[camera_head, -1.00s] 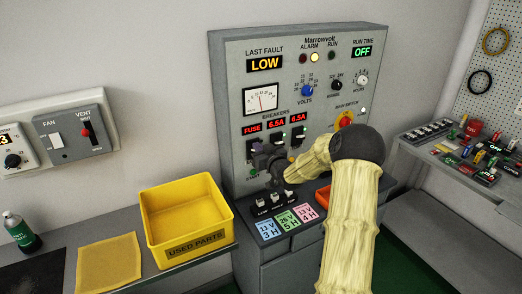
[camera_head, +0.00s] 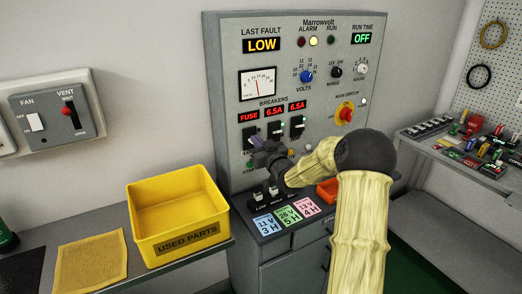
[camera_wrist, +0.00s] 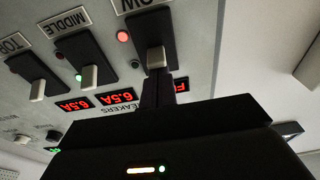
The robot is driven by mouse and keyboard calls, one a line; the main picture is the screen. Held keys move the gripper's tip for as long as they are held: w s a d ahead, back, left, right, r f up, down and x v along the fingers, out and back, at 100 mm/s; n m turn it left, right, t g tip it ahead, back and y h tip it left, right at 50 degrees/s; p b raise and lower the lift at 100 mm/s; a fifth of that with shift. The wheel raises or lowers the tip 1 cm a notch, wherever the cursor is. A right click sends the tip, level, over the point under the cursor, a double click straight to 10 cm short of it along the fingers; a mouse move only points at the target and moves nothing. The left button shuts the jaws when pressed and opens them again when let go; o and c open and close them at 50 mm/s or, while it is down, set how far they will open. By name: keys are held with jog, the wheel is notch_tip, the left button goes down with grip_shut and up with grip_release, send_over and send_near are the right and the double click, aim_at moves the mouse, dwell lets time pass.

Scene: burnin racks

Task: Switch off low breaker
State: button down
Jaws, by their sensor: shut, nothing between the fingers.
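The low breaker (camera_wrist: 153,35) is a black plate with a pale lever, under the display reading FUSE. In the wrist view, which is upside down, its lever sits at the display end of the plate and a red lamp beside it is lit. In the head view the low breaker (camera_head: 249,138) is the leftmost of three. My gripper (camera_head: 260,152) is shut and empty, just below and right of it. In the wrist view the fingertips (camera_wrist: 157,84) are close to the lever; I cannot tell whether they touch.
The middle breaker (camera_wrist: 77,52) and top breaker (camera_wrist: 31,70) sit close beside it, the middle one with a green lamp. Below are small switches (camera_head: 273,191) and coloured cards (camera_head: 287,216). A yellow used-parts bin (camera_head: 178,250) stands at left. The red main switch (camera_head: 345,113) is at right.

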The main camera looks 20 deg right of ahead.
jog(key=t+b, duration=0.1)
jog(key=b, duration=0.2)
jog(key=shift+f, duration=0.3)
jog(key=shift+s+f, duration=0.1)
jog(key=s+d+f+b, duration=0.1)
jog(key=s+f+b, duration=0.5)
jog(key=f+b, duration=0.1)
jog(key=shift+s+b, duration=0.3)
jog(key=shift+b, duration=0.25)
jog(key=shift+f, duration=0.15)
jog(key=shift+a, duration=0.1)
